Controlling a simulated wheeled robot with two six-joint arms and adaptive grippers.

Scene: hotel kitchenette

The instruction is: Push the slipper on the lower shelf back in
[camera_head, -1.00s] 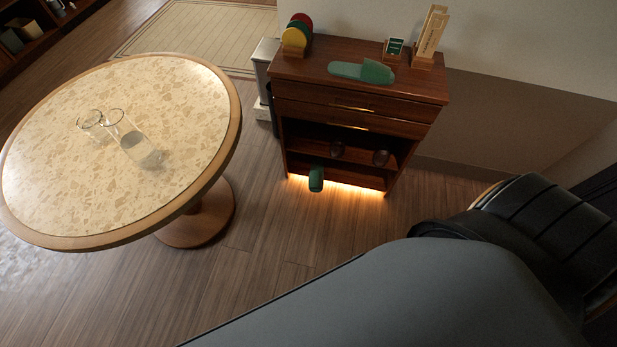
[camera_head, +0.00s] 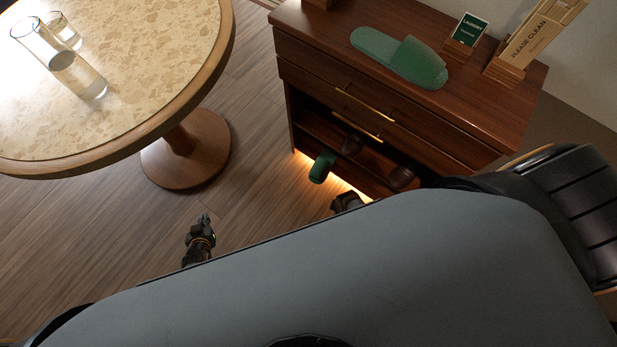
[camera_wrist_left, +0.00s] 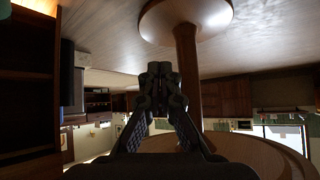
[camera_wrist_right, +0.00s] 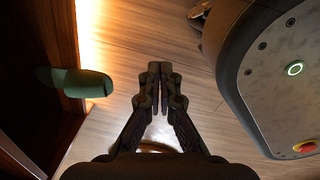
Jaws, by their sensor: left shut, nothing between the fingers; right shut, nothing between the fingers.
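A green slipper (camera_head: 321,167) sticks out of the front of the wooden cabinet's lower shelf, above the lit floor strip. It also shows at the left of the right wrist view (camera_wrist_right: 80,83), with its rear part in shadow. My left gripper (camera_head: 205,218) is shut and empty over the floor, left of and nearer than the slipper. My right gripper (camera_head: 345,201) shows partly beside my body, close in front of the cabinet and apart from the slipper. In the right wrist view its fingers (camera_wrist_right: 160,72) are shut with nothing between them.
A second green slipper (camera_head: 400,55) lies on the cabinet top (camera_head: 320,40). Dark shoes (camera_head: 402,178) sit on the shelf above the slipper. A round table (camera_head: 222,50) with glasses stands left. A black chair (camera_head: 570,200) is at right. Floor between table and cabinet is clear.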

